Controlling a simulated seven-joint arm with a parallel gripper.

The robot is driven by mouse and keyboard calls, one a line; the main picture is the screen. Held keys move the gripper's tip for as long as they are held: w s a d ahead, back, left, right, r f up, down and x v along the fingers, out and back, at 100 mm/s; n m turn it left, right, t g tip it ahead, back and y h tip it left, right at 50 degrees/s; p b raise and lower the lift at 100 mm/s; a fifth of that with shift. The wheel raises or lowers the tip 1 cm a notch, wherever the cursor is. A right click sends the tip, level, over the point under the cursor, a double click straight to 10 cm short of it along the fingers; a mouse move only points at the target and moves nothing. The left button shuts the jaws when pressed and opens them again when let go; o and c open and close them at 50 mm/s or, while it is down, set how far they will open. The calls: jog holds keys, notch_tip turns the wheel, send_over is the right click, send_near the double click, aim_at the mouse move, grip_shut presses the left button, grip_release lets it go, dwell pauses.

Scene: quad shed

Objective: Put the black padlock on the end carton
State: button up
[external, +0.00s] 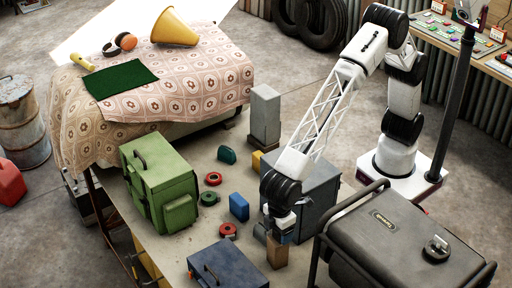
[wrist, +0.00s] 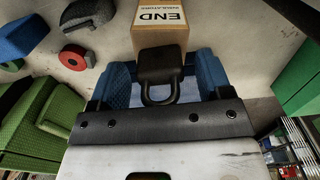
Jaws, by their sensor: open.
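The black padlock (wrist: 160,66) is between the two blue fingers of my gripper (wrist: 161,76) in the wrist view, with its shackle toward the palm. The fingers stand apart on either side of it. The end carton (wrist: 163,17) is brown with a white "END" label, and the padlock overlaps its near edge in the picture. Whether the padlock rests on the carton cannot be told. In the external view my gripper (external: 281,222) points down just above the carton (external: 277,252). The padlock cannot be made out there.
A dark grey box (external: 313,190) stands right behind my gripper. A black generator case (external: 390,245) with a tube frame is close on the right. A blue block (external: 239,207), red and green rings, a blue toolbox (external: 227,265) and a green bag (external: 160,180) lie to the left.

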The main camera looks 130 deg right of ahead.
notch_tip(320, 180, up, 11)
jog(key=shift+r, duration=0.35)
dwell(1.0)
